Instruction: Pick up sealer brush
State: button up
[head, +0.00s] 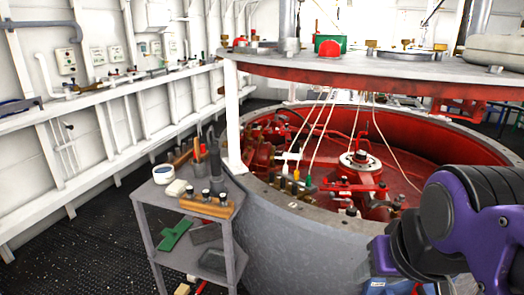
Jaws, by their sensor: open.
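A small grey cart (158,203) stands at lower left with several tools and containers on its top. I cannot tell for sure which of them is the sealer brush. A red-handled item (196,147) stands upright among other tools at the back of the top, and it is too small to identify. My purple and black arm (483,228) reaches in from the right edge, over the red-lined round pit. Its gripper fingers do not show, and nothing is seen held. The arm is well to the right of the cart.
The round pit (262,208) stands right of the cart. Dark floor at left is clear.

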aim_at(196, 143)
jog(key=i+j+z, duration=0.15)
jog(key=j, duration=0.25)
jog(key=i+j+z, duration=0.15)
jog(key=j, duration=0.25)
jog(key=i+j, duration=0.1)
jog(key=j, duration=0.3)
jog(key=i+j+z, duration=0.1)
jog(key=j, duration=0.35)
jog(key=i+j, duration=0.1)
jog(key=j, duration=0.3)
jog(key=i+j, duration=0.1)
jog(key=j, duration=0.35)
jog(key=z, duration=0.05)
